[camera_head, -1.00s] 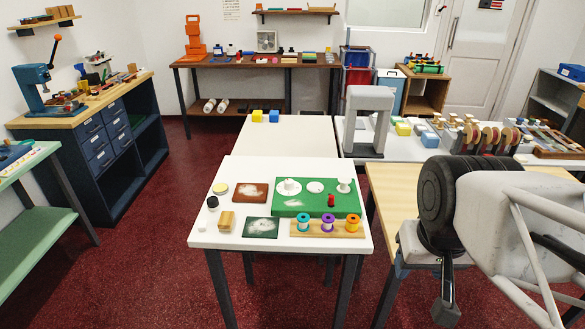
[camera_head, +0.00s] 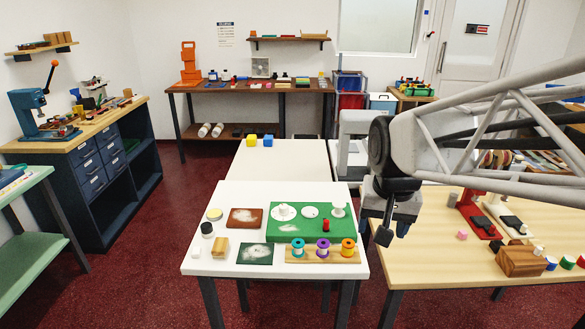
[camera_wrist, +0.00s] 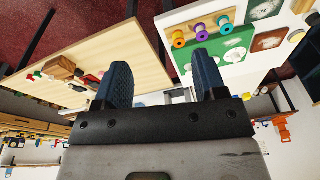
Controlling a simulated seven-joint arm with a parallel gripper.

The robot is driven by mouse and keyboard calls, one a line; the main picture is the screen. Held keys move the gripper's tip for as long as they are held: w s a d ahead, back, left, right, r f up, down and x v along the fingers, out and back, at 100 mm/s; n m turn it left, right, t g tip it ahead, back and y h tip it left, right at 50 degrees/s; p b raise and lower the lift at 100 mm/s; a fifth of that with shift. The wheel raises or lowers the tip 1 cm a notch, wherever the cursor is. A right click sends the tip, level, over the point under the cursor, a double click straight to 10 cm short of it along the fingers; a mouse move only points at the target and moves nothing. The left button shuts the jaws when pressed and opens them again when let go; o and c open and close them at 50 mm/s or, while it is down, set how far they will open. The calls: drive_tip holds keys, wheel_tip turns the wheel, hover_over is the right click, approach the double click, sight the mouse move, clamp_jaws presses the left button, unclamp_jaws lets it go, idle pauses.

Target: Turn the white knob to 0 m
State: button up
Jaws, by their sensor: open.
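A green board (camera_head: 258,229) lies on the white table. At its back left a white knob (camera_head: 284,209) stands on a round white dial. Beside it is a flat white disc (camera_head: 310,211), and at the back right a white round piece (camera_head: 338,211) stands upright. The dial marks are too small to read. My gripper (camera_head: 392,233) hangs in the air right of the white table, apart from the board. In the wrist view its two dark fingers (camera_wrist: 163,76) are spread with nothing between them. The green board (camera_wrist: 222,52) shows there partly behind the right finger.
A small red piece (camera_head: 326,225) stands on the board. A wooden rack (camera_head: 323,254) with three coloured spools lies in front. A brown panel (camera_head: 245,217) and a dark green panel (camera_head: 256,253) lie left. A wooden table (camera_head: 450,262) stands right; the rear white table (camera_head: 285,165) is mostly clear.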

drive_tip(key=w+a+f+m, duration=0.1)
drive_tip(key=w+a, duration=0.3)
drive_tip(key=w, duration=0.8)
drive_tip(key=m+g, duration=0.2)
drive_tip(key=m, duration=0.2)
hover_over(284, 206)
drive_tip(key=f, duration=1.6)
drive_tip(key=shift+s+f, duration=0.15)
drive_tip(key=shift+s, duration=0.05)
drive_tip(key=shift+w+a+f, duration=0.15)
drive_tip(key=shift+w+f, duration=0.05)
drive_tip(key=shift+f, duration=0.05)
drive_tip(key=shift+f, duration=0.1)
drive_tip(key=shift+f, duration=3.8)
drive_tip(key=c, duration=0.9)
